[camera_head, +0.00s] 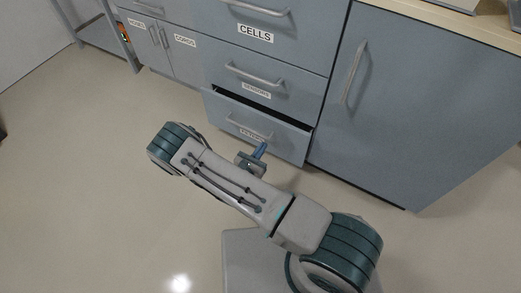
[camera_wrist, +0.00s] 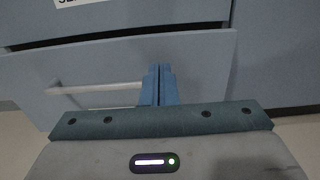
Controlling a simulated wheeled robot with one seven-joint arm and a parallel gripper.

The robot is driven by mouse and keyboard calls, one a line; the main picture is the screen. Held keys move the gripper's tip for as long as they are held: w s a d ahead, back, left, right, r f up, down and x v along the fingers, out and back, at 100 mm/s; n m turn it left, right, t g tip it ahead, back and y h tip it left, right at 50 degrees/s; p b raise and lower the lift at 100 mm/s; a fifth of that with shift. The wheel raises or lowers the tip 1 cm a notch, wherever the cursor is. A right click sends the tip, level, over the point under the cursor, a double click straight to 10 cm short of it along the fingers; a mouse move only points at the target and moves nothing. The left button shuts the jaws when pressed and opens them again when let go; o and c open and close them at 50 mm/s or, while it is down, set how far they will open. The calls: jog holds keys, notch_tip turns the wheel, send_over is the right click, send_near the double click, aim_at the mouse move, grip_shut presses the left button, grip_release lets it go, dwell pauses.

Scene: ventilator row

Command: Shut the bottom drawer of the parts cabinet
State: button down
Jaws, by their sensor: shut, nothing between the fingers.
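The parts cabinet (camera_head: 285,45) is grey-blue with several labelled drawers. Its bottom drawer (camera_head: 287,143) stands partly open, with a dark gap along its top edge. In the wrist view the same drawer front (camera_wrist: 206,62) fills the middle, with its bar handle (camera_wrist: 95,89) to the left of my fingers. My gripper (camera_head: 261,148) is low in front of the drawer, fingers shut and empty. In the wrist view my gripper (camera_wrist: 159,72) points at the drawer front near the handle's right end. I cannot tell whether the fingertips touch it.
A tall cabinet door (camera_head: 400,110) with a long handle is to the right of the drawers. Smaller doors labelled CORDS (camera_head: 180,55) are to the left. A grey shelf rack (camera_head: 85,30) stands at the far left.

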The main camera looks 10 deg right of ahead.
aim_at(278, 124)
jog(key=b+x, duration=0.2)
jog(key=x, duration=0.7)
jog(key=shift+w+d+f, duration=0.1)
jog(key=shift+w+d, duration=0.05)
jog(key=shift+w, duration=0.05)
jog(key=shift+w+d+b, duration=0.2)
jog(key=shift+w+b, duration=0.15)
jog(key=x, duration=0.4)
jog(key=shift+w+d, duration=0.25)
jog(key=shift+w+d+r, duration=0.15)
jog(key=shift+w+r, duration=0.1)
